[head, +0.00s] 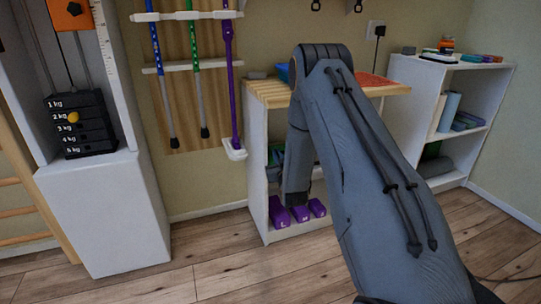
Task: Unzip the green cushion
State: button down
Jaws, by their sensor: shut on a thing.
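No green cushion or zip can be made out in the head view. My arm comes in from the lower right, bends at the top and hangs down in front of the low shelf unit (255,190). The dark end of my gripper (296,198) is at the bottom of this hanging part, over the lower shelf in the picture. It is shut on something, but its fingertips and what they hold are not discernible. My arm covers much of the shelf unit. Some green and bluish items (275,155) show on its middle shelf, too small to name.
Several purple blocks (278,212) lie on the lower shelf beside my gripper. A weight stack (85,128) stands on a white cabinet (110,215) at left. Poles (195,70) hang on the wall. A second shelf unit (488,100) stands at right. The wooden floor in front is clear.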

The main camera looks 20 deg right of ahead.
jog(key=shift+a+f, duration=0.1)
jog(key=shift+f, duration=0.1)
jog(key=c, duration=1.9)
grip_release()
jog(key=shift+a, duration=0.15)
jog(key=shift+c, duration=0.2)
jog(key=shift+r, duration=0.1)
jog(key=s+a+p, duration=0.1)
jog(key=s, duration=0.6)
jog(key=shift+s+p, duration=0.35)
jog(key=shift+p, duration=0.05)
jog(key=shift+a, duration=0.2)
